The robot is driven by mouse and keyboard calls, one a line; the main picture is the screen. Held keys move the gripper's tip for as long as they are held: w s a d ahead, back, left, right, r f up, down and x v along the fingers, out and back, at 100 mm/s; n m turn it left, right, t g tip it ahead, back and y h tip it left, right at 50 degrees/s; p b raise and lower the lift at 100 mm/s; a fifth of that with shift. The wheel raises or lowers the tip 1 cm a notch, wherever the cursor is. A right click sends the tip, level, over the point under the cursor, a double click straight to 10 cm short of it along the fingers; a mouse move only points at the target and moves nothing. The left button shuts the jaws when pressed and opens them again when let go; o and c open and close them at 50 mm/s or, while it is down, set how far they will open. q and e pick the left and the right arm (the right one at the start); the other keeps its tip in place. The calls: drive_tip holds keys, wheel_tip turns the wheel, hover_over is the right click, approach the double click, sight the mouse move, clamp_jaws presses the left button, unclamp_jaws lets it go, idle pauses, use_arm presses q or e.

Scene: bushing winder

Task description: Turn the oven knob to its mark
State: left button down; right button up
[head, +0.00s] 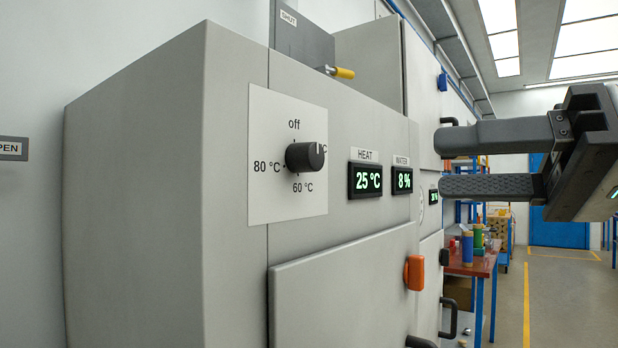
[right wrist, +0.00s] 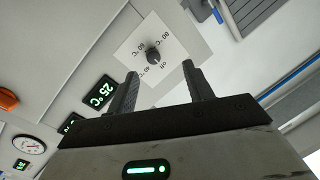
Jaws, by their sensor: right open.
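The oven knob (head: 305,156) is a black round knob on a white dial plate (head: 262,200) on the grey oven front. The plate reads off, 60 °C and 80 °C, and another label is partly hidden by the knob. A white line on the knob points up and right, toward that partly hidden label. My right gripper (head: 440,164) is open and empty, to the right of the knob and apart from it. In the right wrist view the knob (right wrist: 153,56) lies beyond the two open fingertips (right wrist: 162,80). My left gripper is not in view.
The HEAT display (head: 365,181) shows 25 °C and the WATER display (head: 402,180) shows 8 %. An orange handle (head: 414,272) sticks out at lower right. A yellow-tipped lever (head: 343,72) sits on top. Spools stand on a red table (head: 470,268) behind.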

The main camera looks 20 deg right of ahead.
drive_tip(key=d+r+n+t+h, duration=0.1)
drive_tip(key=d+n+t+h, duration=0.1)
drive_tip(key=p, duration=0.7)
approach(317, 157)
drive_tip(key=x, duration=0.7)
drive_tip(key=shift+r, duration=0.1)
drive_tip(key=shift+x, duration=0.75)
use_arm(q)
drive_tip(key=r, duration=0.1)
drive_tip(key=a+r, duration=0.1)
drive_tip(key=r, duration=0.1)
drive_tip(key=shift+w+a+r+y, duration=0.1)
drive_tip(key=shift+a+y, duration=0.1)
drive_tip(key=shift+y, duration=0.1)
use_arm(e)
drive_tip(key=shift+c, duration=0.2)
drive_tip(key=c, duration=0.9)
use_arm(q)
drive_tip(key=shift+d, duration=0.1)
